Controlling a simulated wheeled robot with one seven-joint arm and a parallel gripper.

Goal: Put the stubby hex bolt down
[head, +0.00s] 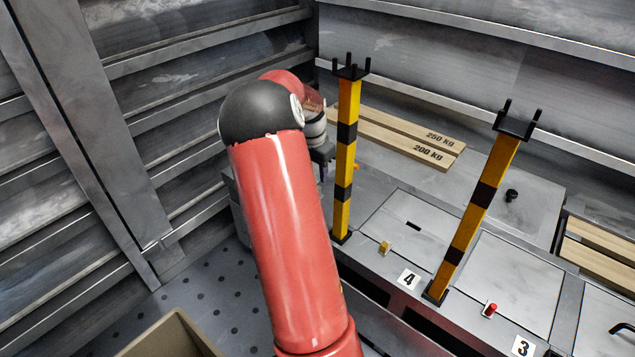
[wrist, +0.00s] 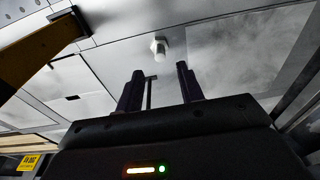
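My gripper (wrist: 158,76) shows in the wrist view with its two dark fingers apart and nothing visible between them. A small pale, stubby piece (wrist: 159,46) shows beyond the fingertips against the grey surface, apart from the fingers. It looks like a short bolt, but I cannot be sure it is the stubby hex bolt. In the head view my red arm reaches toward the back of the bench, and the fingers are hidden behind it and the near post. No bolt can be made out for certain in the head view.
Two yellow-black posts with forked tops, left (head: 345,160) and right (head: 476,210), rise from the bench. Wooden beams (head: 400,135) lie behind. A black knob-like piece (head: 512,195), a yellow block (head: 384,248) and a red-topped piece (head: 490,310) stand on the panels. Metal walls enclose the back and left.

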